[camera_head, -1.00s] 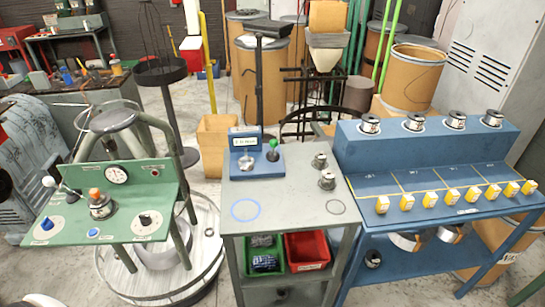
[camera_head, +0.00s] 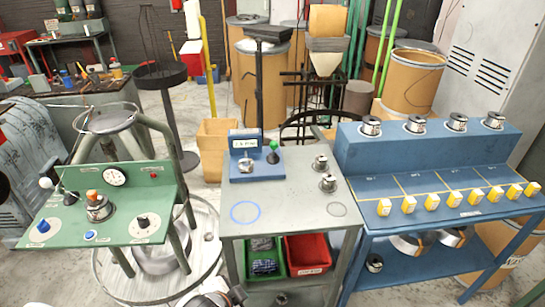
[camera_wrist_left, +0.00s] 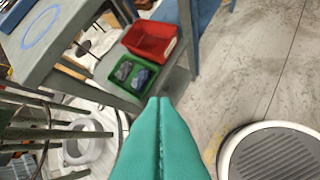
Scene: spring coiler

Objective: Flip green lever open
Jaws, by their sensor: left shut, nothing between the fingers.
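The green lever (camera_head: 273,146) is a green ball knob on a short dark stick, standing roughly upright. It is on the right side of a small blue device (camera_head: 247,170) with a label plate. The device sits at the back of the grey table (camera_head: 290,205). My left gripper (camera_wrist_left: 160,100) has teal fingers pressed together and empty, as seen in the left wrist view. It is low, in front of the table and well away from the lever. In the head view, part of my left arm shows at the bottom edge. My right gripper is not in view.
A green bin (camera_head: 265,258) and a red bin (camera_head: 307,255) sit under the tabletop. Left is a green control panel (camera_head: 120,228) with knobs and a gauge. Right is a blue bench (camera_head: 435,184) with spools and yellow-and-white boxes. The tabletop's front middle is clear.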

